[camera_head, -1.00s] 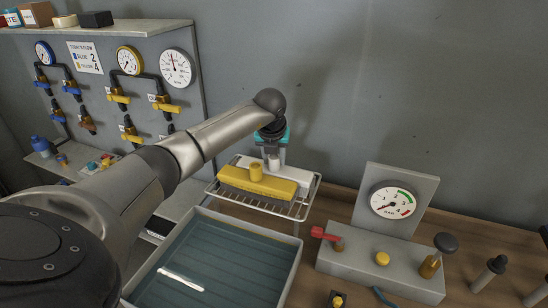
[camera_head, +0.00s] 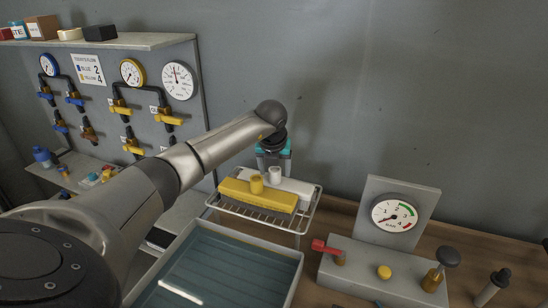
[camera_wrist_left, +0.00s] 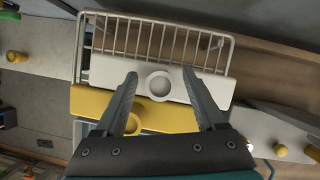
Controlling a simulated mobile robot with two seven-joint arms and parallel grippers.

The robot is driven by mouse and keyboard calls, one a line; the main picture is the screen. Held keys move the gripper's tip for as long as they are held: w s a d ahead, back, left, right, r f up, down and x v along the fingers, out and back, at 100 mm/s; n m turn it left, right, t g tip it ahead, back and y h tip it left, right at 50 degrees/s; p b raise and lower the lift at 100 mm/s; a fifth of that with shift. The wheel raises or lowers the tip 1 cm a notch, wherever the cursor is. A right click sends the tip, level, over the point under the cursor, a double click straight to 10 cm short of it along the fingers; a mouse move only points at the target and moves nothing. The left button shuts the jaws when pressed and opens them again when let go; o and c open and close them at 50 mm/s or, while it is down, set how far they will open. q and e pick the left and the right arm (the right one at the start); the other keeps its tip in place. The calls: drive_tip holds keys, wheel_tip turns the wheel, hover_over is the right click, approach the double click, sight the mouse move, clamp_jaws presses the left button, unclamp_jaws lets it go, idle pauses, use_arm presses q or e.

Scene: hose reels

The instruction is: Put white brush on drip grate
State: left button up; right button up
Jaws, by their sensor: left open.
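The white brush (camera_head: 292,187), a flat block with a round white knob, rests on the wire drip grate (camera_head: 300,221). It lies alongside the yellow brush (camera_head: 258,197), on its far side in the head view. The wrist view shows the white brush (camera_wrist_left: 212,86) lying across the grate (camera_wrist_left: 150,37), with the yellow brush (camera_wrist_left: 90,101) beside it. My left gripper (camera_wrist_left: 160,76) is open. Its fingertips appear on either side of the white knob, with visible gaps. In the head view my left gripper (camera_head: 273,165) is at the grate's far side, fingers mostly hidden. My right gripper is not in view.
A water-filled tray (camera_head: 225,270) stands in front of the grate. A grey gauge block (camera_head: 400,215) with a red lever (camera_head: 325,247) and knobs is to the right. A valve panel (camera_head: 155,90) stands at left, and the grey wall is close behind.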

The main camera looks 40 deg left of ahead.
use_arm(q)
drive_tip(key=v, duration=1.1)
drive_tip(key=shift+r, duration=0.3)
drive_tip(key=shift+s, duration=0.1)
